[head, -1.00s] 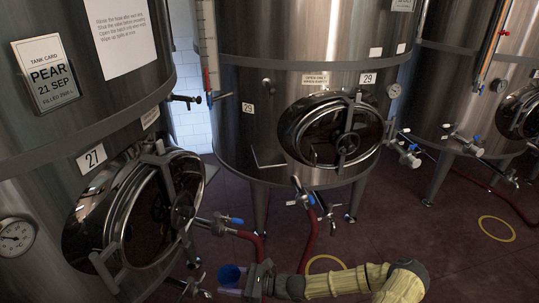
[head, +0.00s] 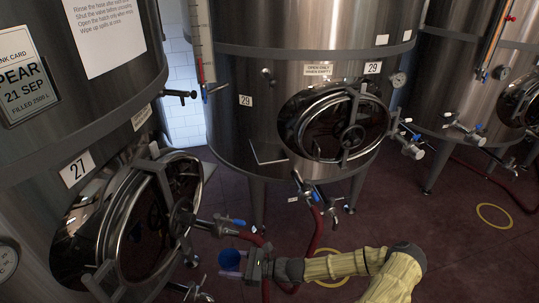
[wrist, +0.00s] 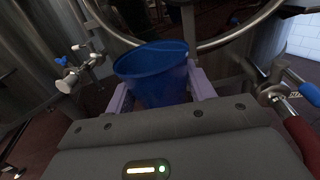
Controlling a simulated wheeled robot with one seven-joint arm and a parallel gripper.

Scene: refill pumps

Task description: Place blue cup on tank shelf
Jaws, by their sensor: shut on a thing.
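The blue cup (head: 229,260) is held low in front of the tanks, to the right of the tank 27 hatch. In the wrist view the cup (wrist: 152,78) looks upright, with its open rim facing up. My gripper (head: 232,267) is shut on it, with pale fingers on both sides of the cup in the wrist view. A small thin-edged bracket that looks like the tank shelf (head: 268,161) juts from the front of tank 29 (head: 250,120), left of its round hatch. The cup is apart from it, lower and to the left in the picture.
Tank 27 (head: 100,120) and its hatch (head: 140,225) stand close on the left. Valves (head: 310,190) and red hoses (head: 318,235) hang below tank 29. A third tank (head: 460,60) stands at the right. Open floor with a yellow ring (head: 494,216) lies at the right.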

